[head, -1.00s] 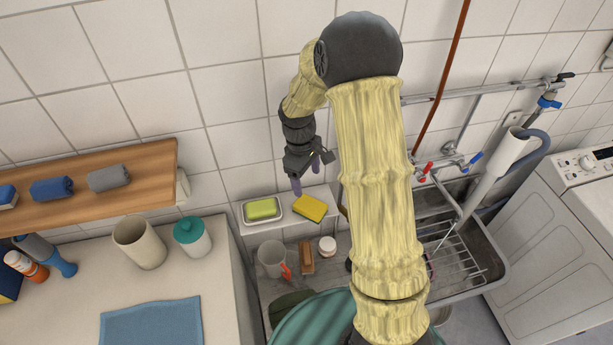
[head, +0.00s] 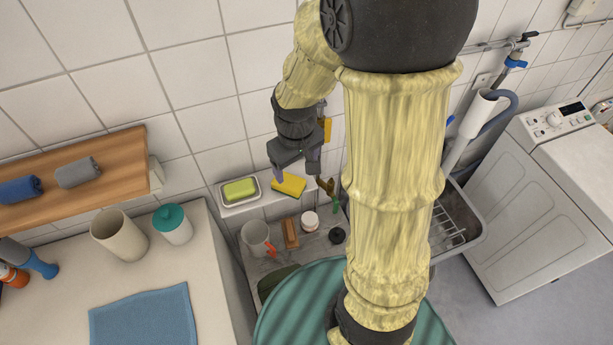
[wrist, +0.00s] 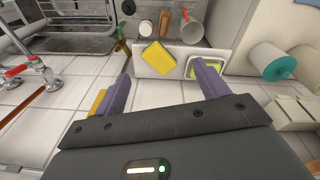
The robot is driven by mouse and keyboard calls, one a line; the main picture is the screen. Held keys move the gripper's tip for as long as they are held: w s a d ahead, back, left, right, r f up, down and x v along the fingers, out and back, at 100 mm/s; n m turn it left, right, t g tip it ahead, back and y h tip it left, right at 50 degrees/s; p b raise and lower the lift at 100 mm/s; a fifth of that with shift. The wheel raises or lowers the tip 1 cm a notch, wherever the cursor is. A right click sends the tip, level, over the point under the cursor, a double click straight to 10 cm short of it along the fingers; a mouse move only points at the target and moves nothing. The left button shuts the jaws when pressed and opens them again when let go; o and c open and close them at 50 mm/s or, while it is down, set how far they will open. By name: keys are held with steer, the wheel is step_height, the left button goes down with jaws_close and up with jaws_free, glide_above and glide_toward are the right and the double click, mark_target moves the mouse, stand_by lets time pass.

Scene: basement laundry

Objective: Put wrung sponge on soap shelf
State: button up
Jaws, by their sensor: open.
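The yellow sponge (head: 289,184) with a green edge lies on the white soap shelf (head: 255,203) on the tiled wall, right of a dish holding a green soap bar (head: 239,191). My gripper (head: 296,173) is open and empty, its purple fingers apart, above and beside the sponge. In the wrist view, the sponge (wrist: 160,56) shows beyond the gap between the fingertips (wrist: 162,75), clear of both. The shelf (wrist: 180,62) and the soap dish (wrist: 190,72) show there too, the dish close to the right fingertip in the picture. I cannot tell whether the sponge is wet.
Below the shelf stand a clear jug (head: 256,238), a brown brush (head: 290,233) and a white-lidded jar (head: 310,221). A brass tap (wrist: 122,45) is beside the shelf. A yellow item (head: 325,128) is on the wall behind my gripper. The counter with canisters (head: 172,224) is left.

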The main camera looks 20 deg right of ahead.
steer(key=s+r+m+t, duration=0.1)
steer(key=s+m, duration=0.2)
steer(key=s, duration=0.3)
steer(key=shift+d+r, duration=0.15)
steer(key=shift+r, duration=0.2)
steer(key=shift+c, duration=0.2)
stand_by(0.7)
